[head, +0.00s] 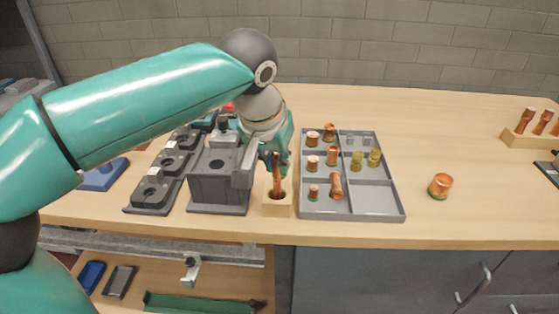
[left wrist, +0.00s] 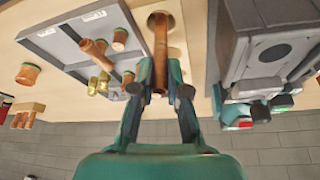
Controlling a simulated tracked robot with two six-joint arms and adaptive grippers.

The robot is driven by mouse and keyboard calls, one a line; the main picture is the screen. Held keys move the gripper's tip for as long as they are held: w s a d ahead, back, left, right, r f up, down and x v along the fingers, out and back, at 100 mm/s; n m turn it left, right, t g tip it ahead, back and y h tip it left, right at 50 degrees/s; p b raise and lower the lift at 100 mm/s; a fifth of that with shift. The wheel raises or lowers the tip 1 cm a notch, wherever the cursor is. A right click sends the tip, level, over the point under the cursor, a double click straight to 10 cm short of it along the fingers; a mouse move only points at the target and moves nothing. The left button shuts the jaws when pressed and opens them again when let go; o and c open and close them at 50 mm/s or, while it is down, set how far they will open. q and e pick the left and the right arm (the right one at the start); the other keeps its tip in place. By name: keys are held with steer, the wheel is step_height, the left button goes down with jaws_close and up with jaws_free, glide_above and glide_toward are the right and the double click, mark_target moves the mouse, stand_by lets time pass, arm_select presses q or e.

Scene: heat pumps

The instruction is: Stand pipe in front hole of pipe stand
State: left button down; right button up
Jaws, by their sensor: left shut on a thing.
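My left gripper (head: 267,165) is shut on a copper pipe (head: 276,175), held nearly upright. The gripper also shows in the left wrist view (left wrist: 158,86), with a finger on each side of the pipe (left wrist: 160,48). The pipe stand (head: 277,210) is a small light wooden block at the front of the table, left of the grey tray. The pipe's lower end is at the stand's dark front hole; I cannot tell how deep it sits. The stand's rear part is hidden behind the gripper. My right gripper is not in view.
A grey compartment tray (head: 382,202) with copper and brass fittings stands close on the right. A dark grey machine block (head: 219,187) stands close on the left. A copper fitting (head: 440,186) and a wooden stand with pipes (head: 530,139) are farther right, with bare table between.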

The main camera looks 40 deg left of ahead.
arm_select(q)
steer(key=shift+f+b, duration=1.05)
steer(key=shift+f, duration=0.35)
steer(key=c, duration=1.1)
jaws_free()
steer(key=shift+r, duration=0.1)
